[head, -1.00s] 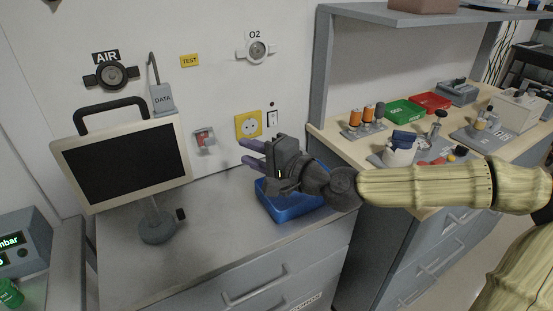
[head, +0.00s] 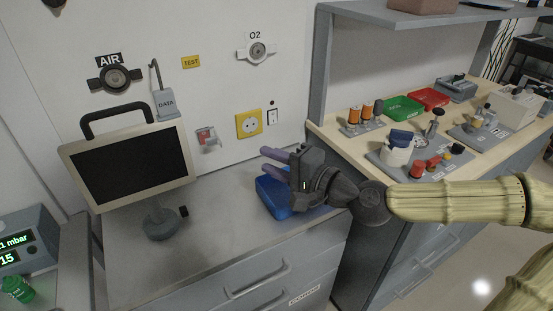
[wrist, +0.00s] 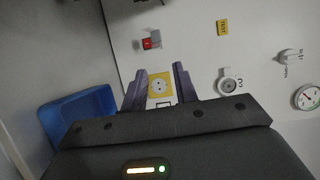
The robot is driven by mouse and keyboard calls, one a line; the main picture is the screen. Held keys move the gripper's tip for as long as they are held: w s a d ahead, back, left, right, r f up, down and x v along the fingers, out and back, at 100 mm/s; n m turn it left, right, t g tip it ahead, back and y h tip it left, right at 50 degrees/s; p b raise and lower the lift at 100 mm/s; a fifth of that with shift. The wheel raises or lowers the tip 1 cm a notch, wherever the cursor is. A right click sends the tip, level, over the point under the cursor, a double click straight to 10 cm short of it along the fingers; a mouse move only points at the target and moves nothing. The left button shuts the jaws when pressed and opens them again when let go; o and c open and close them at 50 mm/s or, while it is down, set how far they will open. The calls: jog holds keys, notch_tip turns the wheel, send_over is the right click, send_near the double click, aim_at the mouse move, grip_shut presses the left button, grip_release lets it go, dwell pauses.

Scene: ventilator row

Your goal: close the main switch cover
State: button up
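The main switch (head: 207,136) is a small red switch in a grey-white housing on the wall, left of the yellow socket. A pale, see-through flap seems to hang at its lower side; it is too small to tell exactly how it stands. In the wrist view, the red switch (wrist: 151,43) shows turned sideways, beyond the fingers. My gripper (head: 265,161) is open and empty, with two purple-grey fingers pointing left toward the wall. It is right of the switch and apart from it, above the counter. In the wrist view, the fingertips (wrist: 160,68) stand apart.
A blue tray (head: 272,199) sits on the counter beneath my gripper. A monitor (head: 128,166) on a stand is at left. The yellow socket (head: 249,124) and a light switch (head: 272,116) are on the wall. The counter between monitor and tray is clear.

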jog(key=shift+s+d, duration=0.25)
jog(key=shift+d, duration=0.1)
jog(key=shift+r+p, duration=0.15)
jog(key=shift+p, duration=0.35)
jog(key=shift+f, duration=0.2)
